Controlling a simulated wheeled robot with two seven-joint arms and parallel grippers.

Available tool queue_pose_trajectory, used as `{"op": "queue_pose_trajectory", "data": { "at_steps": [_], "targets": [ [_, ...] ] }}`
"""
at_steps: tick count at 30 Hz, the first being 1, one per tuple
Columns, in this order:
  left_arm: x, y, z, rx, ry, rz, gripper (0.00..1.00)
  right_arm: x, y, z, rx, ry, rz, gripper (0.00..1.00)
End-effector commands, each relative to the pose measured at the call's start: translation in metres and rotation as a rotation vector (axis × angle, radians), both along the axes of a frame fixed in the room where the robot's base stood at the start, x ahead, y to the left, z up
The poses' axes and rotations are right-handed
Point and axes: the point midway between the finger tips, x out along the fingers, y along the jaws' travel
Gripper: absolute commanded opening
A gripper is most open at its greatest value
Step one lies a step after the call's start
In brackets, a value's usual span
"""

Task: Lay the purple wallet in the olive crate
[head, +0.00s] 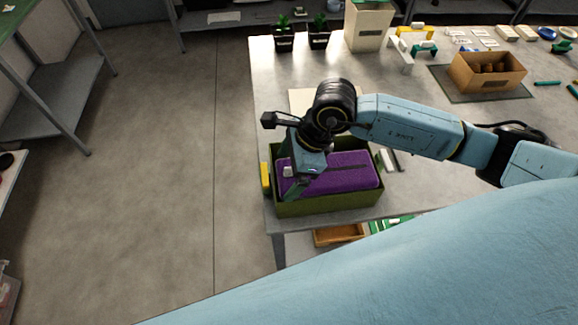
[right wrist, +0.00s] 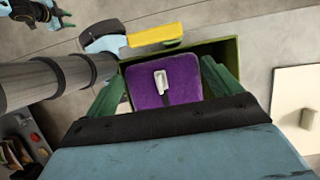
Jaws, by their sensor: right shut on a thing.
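The olive crate (head: 330,204) stands at the table's near left corner. The purple wallet (head: 350,172) lies within the crate's outline in the head view, taking up most of its opening. I cannot tell whether it rests on the crate floor. My right gripper (head: 290,183) is at the wallet's left end, pointing down, with green fingers. In the right wrist view the wallet (right wrist: 178,88) sits between the two fingers, with a small pale piece on it, and the crate (right wrist: 231,55) is around it. The right gripper is shut on the wallet.
A yellow part (head: 265,178) is at the crate's left side. A flat pale board (head: 300,100) lies behind the crate. A cardboard box (head: 487,72) stands on a dark mat farther right. Potted plants (head: 318,36) stand at the back.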

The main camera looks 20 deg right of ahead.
Motion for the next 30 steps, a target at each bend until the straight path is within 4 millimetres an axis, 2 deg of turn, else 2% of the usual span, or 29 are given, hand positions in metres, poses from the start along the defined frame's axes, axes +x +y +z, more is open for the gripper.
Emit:
{"op": "queue_pose_trajectory", "data": {
  "at_steps": [3, 7, 8, 10, 24, 27, 30],
  "targets": [
    [0.000, 0.000, -0.006, 0.000, 0.000, 0.000, 0.36, 0.000, 0.000, -0.006, 0.000, -0.001, 0.000, 0.66],
    [0.000, 0.000, -0.004, 0.000, 0.000, 0.000, 0.36, 0.000, 0.000, -0.004, -0.001, 0.000, 0.000, 0.66],
    [0.000, 0.000, -0.004, 0.000, 0.000, 0.000, 0.36, 0.000, 0.000, -0.004, -0.001, 0.000, 0.000, 0.92],
    [0.000, 0.000, -0.004, 0.000, 0.000, 0.000, 0.36, 0.000, 0.000, -0.004, -0.001, 0.001, 0.000, 1.00],
    [0.000, 0.000, -0.004, 0.000, 0.000, 0.000, 0.36, -0.003, 0.000, -0.005, 0.000, 0.008, 0.003, 1.00],
    [0.000, 0.000, -0.004, 0.000, 0.000, 0.000, 0.36, -0.003, -0.002, 0.002, 0.001, 0.007, 0.003, 1.00],
    [0.000, 0.000, -0.005, 0.000, 0.000, 0.000, 0.36, -0.003, -0.009, 0.016, -0.002, 0.001, 0.002, 1.00]
  ]
}}
